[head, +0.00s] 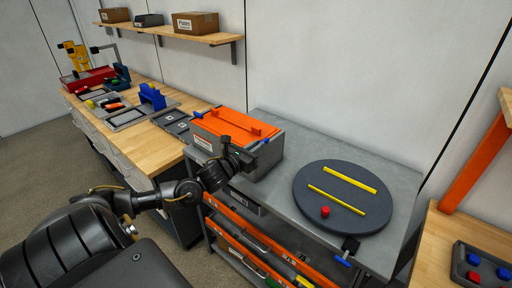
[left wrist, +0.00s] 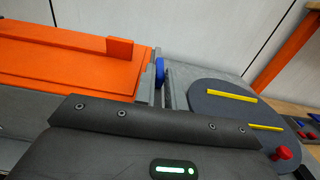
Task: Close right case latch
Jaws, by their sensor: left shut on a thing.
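The case (head: 274,157) is a grey box with an orange lid (head: 235,124), on the grey bench. The lid lies flat on it; it also fills the left of the left wrist view (left wrist: 70,62). One blue-tipped latch (head: 198,115) is at the lid's left end. The right case latch (head: 266,140) is at the right end; its blue tip stands beside the lid in the left wrist view (left wrist: 159,71). My left gripper (head: 256,150) is at the case's front right, shut on the right latch. Its fingers hide part of the latch. My right gripper is not in view.
A dark round turntable (head: 322,222) with yellow bars and a red knob (head: 325,211) stands right of the case. A wooden bench (head: 157,151) with trays and tools is at left. A shelf with boxes (head: 196,23) hangs above. Bare bench lies behind the case.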

